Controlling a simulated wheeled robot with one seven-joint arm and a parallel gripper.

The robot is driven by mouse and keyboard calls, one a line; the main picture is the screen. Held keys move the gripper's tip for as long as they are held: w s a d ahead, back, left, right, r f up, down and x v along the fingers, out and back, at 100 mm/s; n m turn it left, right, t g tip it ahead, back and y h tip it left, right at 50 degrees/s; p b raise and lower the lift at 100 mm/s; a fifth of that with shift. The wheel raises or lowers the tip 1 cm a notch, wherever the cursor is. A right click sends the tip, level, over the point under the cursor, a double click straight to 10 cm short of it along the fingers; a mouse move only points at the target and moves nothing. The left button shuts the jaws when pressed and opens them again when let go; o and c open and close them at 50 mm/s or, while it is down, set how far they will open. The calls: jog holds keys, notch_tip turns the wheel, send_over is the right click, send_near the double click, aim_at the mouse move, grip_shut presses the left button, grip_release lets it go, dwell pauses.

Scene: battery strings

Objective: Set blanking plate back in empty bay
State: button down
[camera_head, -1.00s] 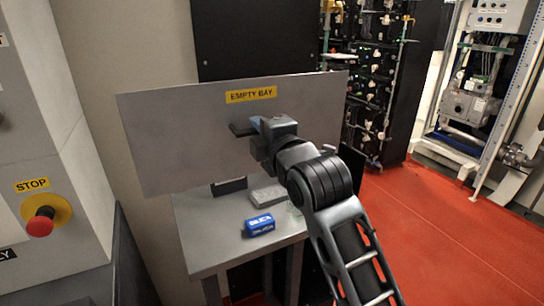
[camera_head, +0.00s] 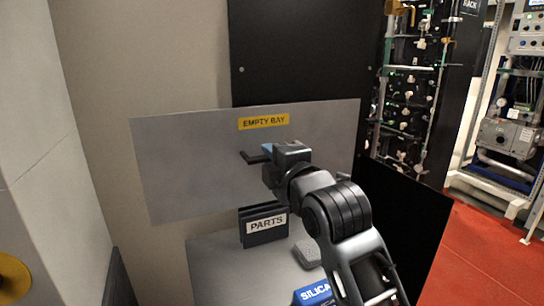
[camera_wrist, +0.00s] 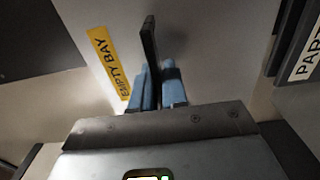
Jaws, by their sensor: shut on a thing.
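The blanking plate (camera_head: 190,175) is a wide grey sheet with a yellow EMPTY BAY label (camera_head: 263,121) and a dark handle (camera_head: 250,157). It hangs upright, slightly tilted, in front of the black rack (camera_head: 300,50). My gripper (camera_head: 268,152) is shut on the plate's handle. In the wrist view the blue fingertips (camera_wrist: 160,85) close on the dark handle (camera_wrist: 149,42), with the plate's face behind. The plate hides the rack behind it, so the bay opening does not show. Black panel shows above the plate and at its lower right.
A grey bench (camera_head: 215,262) stands below the plate. On it are a dark PARTS bin (camera_head: 264,225), a grey block (camera_head: 307,253) and a blue SILICA container (camera_head: 313,293). A grey cabinet (camera_head: 50,130) is close at left. Red floor (camera_head: 480,265) is clear at right.

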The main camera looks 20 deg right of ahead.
jog(key=shift+w+f, duration=0.3)
jog(key=shift+f, duration=0.1)
jog(key=shift+r, duration=0.1)
